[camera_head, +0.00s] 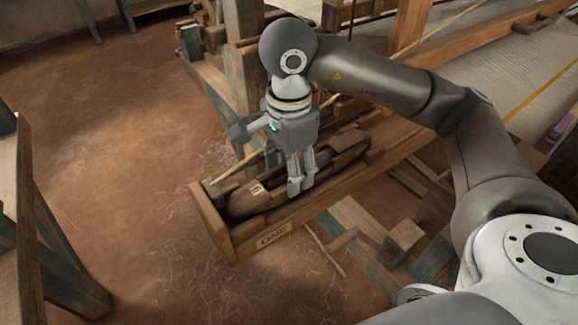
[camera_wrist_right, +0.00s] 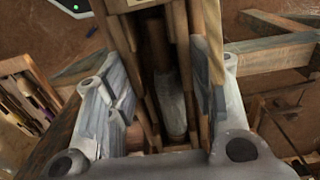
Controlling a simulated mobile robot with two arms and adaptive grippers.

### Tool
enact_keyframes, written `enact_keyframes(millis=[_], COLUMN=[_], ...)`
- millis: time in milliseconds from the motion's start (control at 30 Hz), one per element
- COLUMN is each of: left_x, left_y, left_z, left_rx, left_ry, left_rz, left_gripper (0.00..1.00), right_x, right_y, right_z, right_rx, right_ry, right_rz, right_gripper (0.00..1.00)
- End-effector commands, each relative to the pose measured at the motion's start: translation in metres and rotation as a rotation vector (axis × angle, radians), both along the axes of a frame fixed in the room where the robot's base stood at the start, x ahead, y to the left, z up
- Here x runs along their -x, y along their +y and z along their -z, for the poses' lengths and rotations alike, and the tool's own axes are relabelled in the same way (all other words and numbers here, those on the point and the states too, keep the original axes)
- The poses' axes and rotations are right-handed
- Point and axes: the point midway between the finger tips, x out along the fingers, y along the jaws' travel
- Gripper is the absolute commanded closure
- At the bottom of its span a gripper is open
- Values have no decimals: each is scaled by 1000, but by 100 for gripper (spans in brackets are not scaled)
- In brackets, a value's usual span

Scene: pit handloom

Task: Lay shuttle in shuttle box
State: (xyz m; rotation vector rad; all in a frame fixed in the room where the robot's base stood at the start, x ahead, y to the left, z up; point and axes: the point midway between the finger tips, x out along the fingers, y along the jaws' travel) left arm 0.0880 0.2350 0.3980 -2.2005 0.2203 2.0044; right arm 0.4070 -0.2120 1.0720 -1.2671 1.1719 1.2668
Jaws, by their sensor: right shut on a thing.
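The shuttle (camera_head: 243,204) is a long dark-brown wooden boat shape. It lies lengthwise within the long wooden shuttle box (camera_head: 325,213), between its walls; whether it touches the floor is hidden. The box's front wall carries a label reading ONE. My right gripper (camera_head: 302,187) points down over the box and is shut on the middle of the shuttle. In the right wrist view the shuttle (camera_wrist_right: 183,55) runs between the two grey fingers, with a pale bobbin (camera_wrist_right: 170,112) in its dark hollow. My left gripper is in neither view.
The wooden loom frame (camera_head: 243,65) rises behind the box. Pale warp cloth (camera_head: 465,75) stretches at the upper right. Wooden beams (camera_head: 400,235) lie below the box on the right. Brown earth floor (camera_head: 120,150) is open on the left, with a wooden stand at the left edge.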

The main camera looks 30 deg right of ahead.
Motion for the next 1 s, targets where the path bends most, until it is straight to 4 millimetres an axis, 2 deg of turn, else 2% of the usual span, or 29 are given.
enact_keyframes(millis=[67, 100, 267, 667, 1000], left_x=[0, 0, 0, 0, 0], left_y=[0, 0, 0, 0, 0], left_z=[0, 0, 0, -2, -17], left_rx=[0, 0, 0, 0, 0], left_ry=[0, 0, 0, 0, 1], left_rz=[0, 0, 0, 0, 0], left_gripper=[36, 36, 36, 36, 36], right_x=[0, 0, 0, 0, 0], right_y=[0, 0, 0, 0, 0], right_z=[-1, -1, -1, -2, -29], right_rx=[0, 0, 0, 0, 1], right_ry=[-1, -1, -1, 0, -1], right_rz=[0, 0, 0, 0, -1], right_gripper=[82, 46, 26, 25, 25])
